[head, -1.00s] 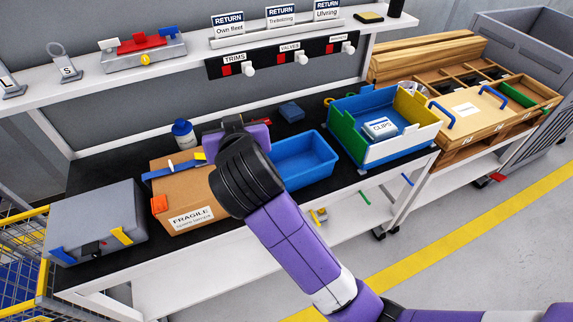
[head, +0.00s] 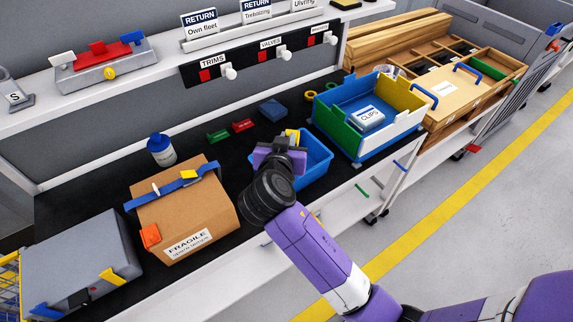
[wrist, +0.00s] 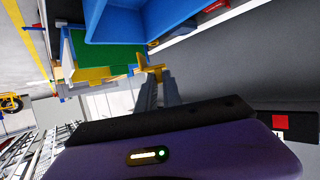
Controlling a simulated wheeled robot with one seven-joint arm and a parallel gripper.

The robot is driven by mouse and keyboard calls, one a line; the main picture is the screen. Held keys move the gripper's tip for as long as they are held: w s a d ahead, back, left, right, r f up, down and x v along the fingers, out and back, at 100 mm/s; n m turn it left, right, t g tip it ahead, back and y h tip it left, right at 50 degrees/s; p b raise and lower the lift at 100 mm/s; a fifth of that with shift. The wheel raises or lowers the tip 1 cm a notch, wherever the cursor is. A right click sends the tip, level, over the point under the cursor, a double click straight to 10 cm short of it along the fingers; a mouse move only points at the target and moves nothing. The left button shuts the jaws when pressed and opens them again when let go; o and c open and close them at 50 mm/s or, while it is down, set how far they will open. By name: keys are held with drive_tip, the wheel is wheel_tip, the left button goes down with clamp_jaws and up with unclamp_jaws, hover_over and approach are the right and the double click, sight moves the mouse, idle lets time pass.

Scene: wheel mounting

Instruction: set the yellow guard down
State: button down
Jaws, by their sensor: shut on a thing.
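The yellow guard is a small yellow piece that shows at my fingertips in the wrist view (wrist: 151,70), and a bit of it shows behind my wrist in the head view (head: 292,135). My gripper (wrist: 157,78) is shut on it. In the head view my gripper is mostly hidden by my own wrist, over or just beside the open blue bin (head: 318,158). The guard is held up, and I cannot tell its height above the bench.
A cardboard box (head: 185,215) with a blue strap stands left of my arm, beside a grey case (head: 75,255). A blue, green, white and yellow crate (head: 345,140) holding a clips pack (head: 368,117) stands right.

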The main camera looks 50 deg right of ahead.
wheel_tip(320, 180, down, 10)
drive_tip(key=shift+f, duration=0.2)
drive_tip(key=shift+f+b, duration=0.5)
